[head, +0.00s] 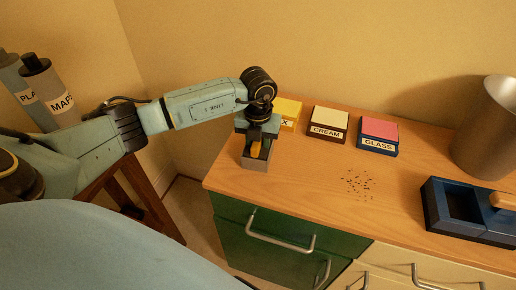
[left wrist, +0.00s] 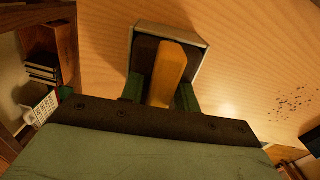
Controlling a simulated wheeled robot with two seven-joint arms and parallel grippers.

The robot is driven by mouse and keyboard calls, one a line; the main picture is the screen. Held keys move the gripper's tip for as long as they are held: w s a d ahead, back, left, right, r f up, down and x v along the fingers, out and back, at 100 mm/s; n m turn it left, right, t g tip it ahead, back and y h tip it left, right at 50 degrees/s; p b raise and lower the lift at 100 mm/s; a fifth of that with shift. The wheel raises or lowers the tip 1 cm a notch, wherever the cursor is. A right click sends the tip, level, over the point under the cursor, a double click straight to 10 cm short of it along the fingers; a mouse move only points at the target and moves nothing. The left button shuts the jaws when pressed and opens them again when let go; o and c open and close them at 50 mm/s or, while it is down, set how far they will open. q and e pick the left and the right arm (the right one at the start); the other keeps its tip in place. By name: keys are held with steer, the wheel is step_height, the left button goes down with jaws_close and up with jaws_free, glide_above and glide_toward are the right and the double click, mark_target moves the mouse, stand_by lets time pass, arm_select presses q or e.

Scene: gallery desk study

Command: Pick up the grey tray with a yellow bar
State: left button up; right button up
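The grey tray (head: 256,164) stands on the wooden desk near its left edge, with a yellow bar (head: 255,149) across it. In the left wrist view the tray's pale rim (left wrist: 172,28) and dark inside show, with the yellow bar (left wrist: 171,68) running through the middle. My left gripper (head: 257,146) points down over the tray. Its green fingers (left wrist: 160,95) are on either side of the bar, with small gaps seeming to show beside it, so it looks open. The bar's near end is hidden by the gripper body. My right gripper is in neither view.
Behind the tray are a yellow-topped box (head: 287,110), a cream box (head: 328,122) and a pink-topped box (head: 379,133). Dark specks (head: 359,184) lie mid-desk. A blue container (head: 436,213) and a metal cylinder (head: 487,135) stand at right.

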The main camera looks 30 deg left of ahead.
arm_select(q)
jaws_close()
steer(key=shift+r, duration=0.1)
